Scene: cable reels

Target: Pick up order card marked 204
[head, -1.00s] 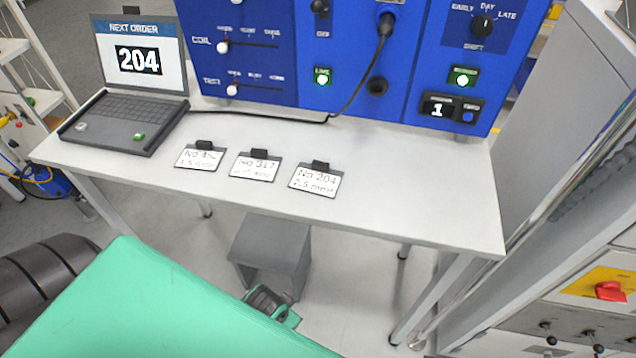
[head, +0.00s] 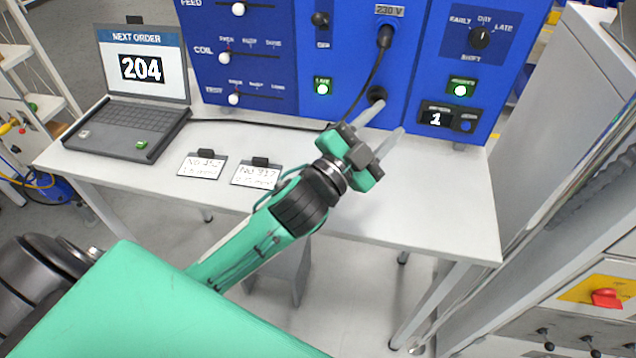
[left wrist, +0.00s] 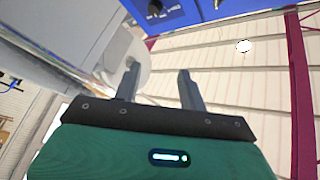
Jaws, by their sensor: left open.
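My left gripper (head: 382,122) reaches over the table from the lower left in the head view. Its two fingers are apart with nothing between them, pointing up and right towards the blue panel. In the left wrist view the open fingers (left wrist: 158,85) are also empty. The order card marked 204, seen a second ago at the right of the card row, is now hidden behind my left arm and gripper. The card marked 452 (head: 202,167) and the card marked 317 (head: 257,176) lie on the table to its left. My right gripper is not in view.
The white table (head: 440,205) is clear at its right end. A laptop (head: 130,117) showing 204 stands at the left. The blue panel (head: 340,75) with sliders and a plugged cable rises along the back edge. A grey cabinet (head: 550,130) stands at the right.

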